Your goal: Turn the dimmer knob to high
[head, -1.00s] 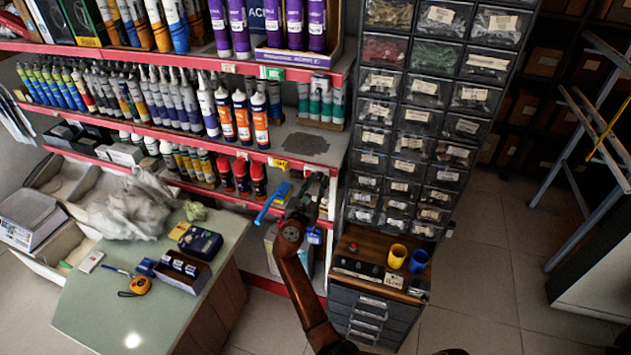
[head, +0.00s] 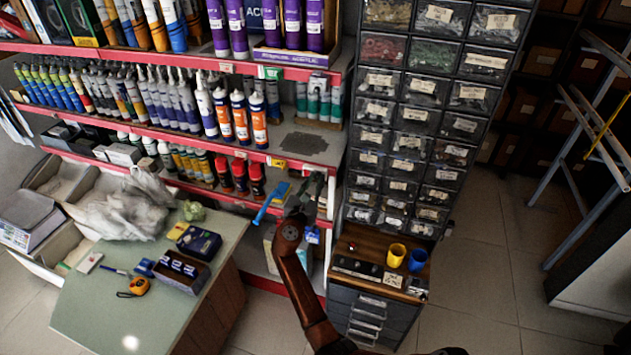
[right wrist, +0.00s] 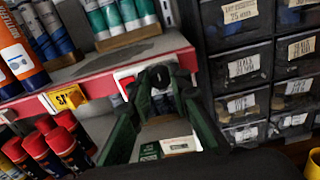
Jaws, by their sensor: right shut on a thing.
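The dimmer knob (right wrist: 160,77) is a dark round knob on a white plate (right wrist: 128,76) at the red front edge of a shelf, seen in the right wrist view. My right gripper (right wrist: 159,92) has its dark green fingers on both sides of the knob and is shut on it. In the head view my right gripper (head: 312,188) is at the same shelf edge, left of the drawer cabinet, and largely hides the knob. The knob's pointer and any marks on the plate are too small to read. My left gripper is not in view.
A blue-handled tool (head: 270,203) hangs just left of my right gripper. The black drawer cabinet (head: 403,155) stands close on the right. Red-capped bottles (right wrist: 62,140) and a yellow tag (right wrist: 68,99) are to the left. A green-topped counter (head: 110,315) stands front left.

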